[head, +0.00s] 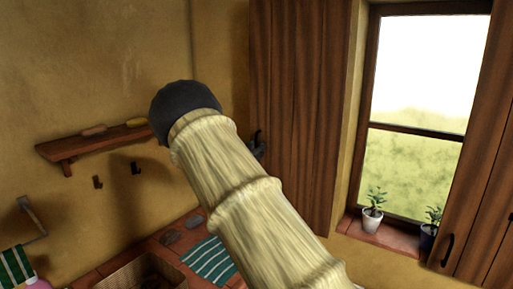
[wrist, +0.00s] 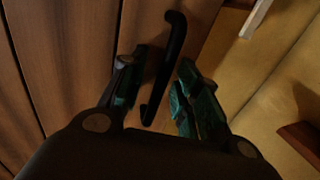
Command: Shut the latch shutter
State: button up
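The left wooden shutter (head: 300,110) stands swung open beside the window, and its planks fill the left of the wrist view (wrist: 70,50). A black bar handle (wrist: 172,62) on it lies between the fingers of my gripper (wrist: 163,68). The fingers are apart, with a gap visible on the handle's sides. I cannot tell whether either finger touches it. In the head view my arm covers most of the gripper; only a dark bit shows at the shutter's left edge. The right shutter (head: 478,170) is also open, with a black handle (head: 447,249).
The window (head: 416,120) is between the shutters. A wall shelf (head: 95,143) is at left. A striped cloth (head: 210,262) lies on the brick counter below.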

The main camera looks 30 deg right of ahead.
jog(key=shift+c, duration=0.5)
grip_shut()
